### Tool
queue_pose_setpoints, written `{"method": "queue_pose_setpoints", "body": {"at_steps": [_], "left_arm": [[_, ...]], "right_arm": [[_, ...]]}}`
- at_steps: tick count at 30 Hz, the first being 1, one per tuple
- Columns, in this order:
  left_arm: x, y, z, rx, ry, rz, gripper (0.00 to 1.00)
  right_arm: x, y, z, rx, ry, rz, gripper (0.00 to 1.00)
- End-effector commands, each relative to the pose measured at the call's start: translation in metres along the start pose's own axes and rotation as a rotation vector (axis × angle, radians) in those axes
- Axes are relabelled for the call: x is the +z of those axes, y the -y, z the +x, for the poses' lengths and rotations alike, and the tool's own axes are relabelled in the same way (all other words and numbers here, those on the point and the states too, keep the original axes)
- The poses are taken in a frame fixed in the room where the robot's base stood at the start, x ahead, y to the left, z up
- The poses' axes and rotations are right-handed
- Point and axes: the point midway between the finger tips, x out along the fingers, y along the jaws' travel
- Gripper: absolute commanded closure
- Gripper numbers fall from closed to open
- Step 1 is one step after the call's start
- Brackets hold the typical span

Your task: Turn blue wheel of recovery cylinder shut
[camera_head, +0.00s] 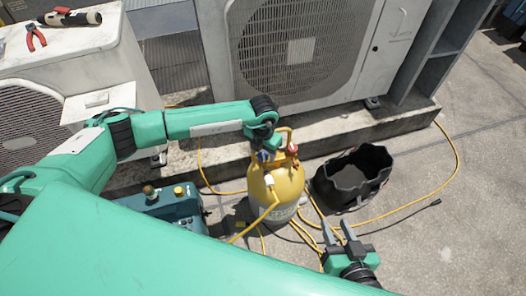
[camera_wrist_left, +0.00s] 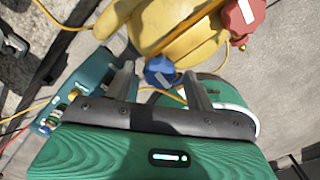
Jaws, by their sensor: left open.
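The yellow recovery cylinder (camera_head: 277,185) stands upright on the roof floor, with a grey lower part. Its blue wheel (camera_wrist_left: 160,71) shows between the fingertips of my left gripper (camera_wrist_left: 159,72) in the left wrist view. The fingers are apart, with a gap on each side of the wheel; whether they touch it is not clear. In the head view the left gripper (camera_head: 264,148) is over the cylinder's top and partly hides the blue wheel. A red wheel (camera_wrist_left: 243,18) sits beside it on the cylinder. My right gripper (camera_head: 337,232) is open and empty, low to the cylinder's right.
A black open bag (camera_head: 352,177) stands right of the cylinder. A teal machine (camera_head: 167,207) stands to its left. Yellow hoses (camera_head: 420,199) run across the floor. A condenser (camera_head: 301,50) on a concrete ledge is behind. Red-handled pliers (camera_head: 36,37) lie on another unit, upper left.

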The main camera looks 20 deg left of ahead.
Motion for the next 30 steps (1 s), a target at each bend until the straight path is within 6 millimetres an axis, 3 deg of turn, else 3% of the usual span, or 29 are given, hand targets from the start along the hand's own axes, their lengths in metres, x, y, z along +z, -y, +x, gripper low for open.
{"method": "queue_pose_setpoints", "body": {"at_steps": [4,11,22,30], "left_arm": [[0.0000,0.0001,-0.0003,0.000,0.000,0.000,0.45],[0.0000,0.0000,-0.0005,0.000,0.000,0.000,0.90],[0.0005,-0.0002,-0.0005,0.001,0.001,0.054,0.90],[0.0004,-0.0006,0.0003,0.002,0.001,0.235,0.90]], "right_arm": [[0.0000,0.0001,0.0000,0.000,0.001,0.000,0.64],[0.0000,0.0001,0.0000,0.000,0.001,0.000,0.64],[-0.0017,0.0008,0.0006,-0.002,-0.017,0.002,0.64],[0.0027,0.0081,0.0014,-0.020,-0.070,0.012,0.64]]}}
